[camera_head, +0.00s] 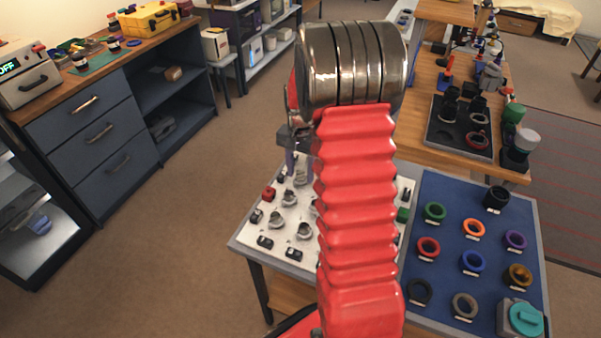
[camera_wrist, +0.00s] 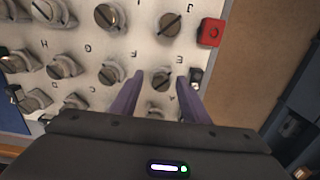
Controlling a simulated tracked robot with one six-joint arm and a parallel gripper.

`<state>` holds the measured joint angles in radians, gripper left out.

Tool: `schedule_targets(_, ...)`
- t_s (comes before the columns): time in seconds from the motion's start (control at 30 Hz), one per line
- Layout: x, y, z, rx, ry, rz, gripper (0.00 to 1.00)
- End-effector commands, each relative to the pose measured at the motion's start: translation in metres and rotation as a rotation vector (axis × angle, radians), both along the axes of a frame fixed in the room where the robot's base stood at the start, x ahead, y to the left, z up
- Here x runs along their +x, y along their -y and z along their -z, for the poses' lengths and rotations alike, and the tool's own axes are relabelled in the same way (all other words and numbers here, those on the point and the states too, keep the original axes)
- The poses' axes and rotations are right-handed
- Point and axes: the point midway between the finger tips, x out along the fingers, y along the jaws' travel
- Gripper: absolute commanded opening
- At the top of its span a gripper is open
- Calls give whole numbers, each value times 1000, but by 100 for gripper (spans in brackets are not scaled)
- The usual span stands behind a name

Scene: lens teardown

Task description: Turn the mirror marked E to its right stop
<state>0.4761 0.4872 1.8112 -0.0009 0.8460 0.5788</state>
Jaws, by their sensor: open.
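The mirror marked E (camera_wrist: 161,80) is a round metal knob with a dark diagonal slot on the white panel (camera_wrist: 146,50). Its letter shows upside down above and right of it in the wrist view. My gripper (camera_wrist: 160,77) is open, with its two purple fingers on either side of this knob in the picture. I cannot tell whether they touch it or how far above the panel they are. In the head view my gripper (camera_head: 290,164) is partly hidden behind my arm, which also covers part of the white panel (camera_head: 251,238).
Several similar knobs surround it, including one above (camera_wrist: 170,24) and one to the left (camera_wrist: 110,75). A red button (camera_wrist: 210,32) and a small black switch (camera_wrist: 196,76) lie right of it. A blue board (camera_head: 446,205) with coloured rings adjoins the panel.

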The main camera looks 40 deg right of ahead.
Motion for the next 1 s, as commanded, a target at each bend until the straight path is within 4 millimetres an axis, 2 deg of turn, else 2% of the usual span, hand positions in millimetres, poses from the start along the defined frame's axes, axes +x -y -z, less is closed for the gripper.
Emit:
schedule_targets(0.27, 1, 0, -30, -2, 5, 0, 42)
schedule_targets(0.8, -1, 1, -120, -1, 0, 0, 42)
schedule_targets(1.0, -2, 0, -134, 0, -2, 0, 42)
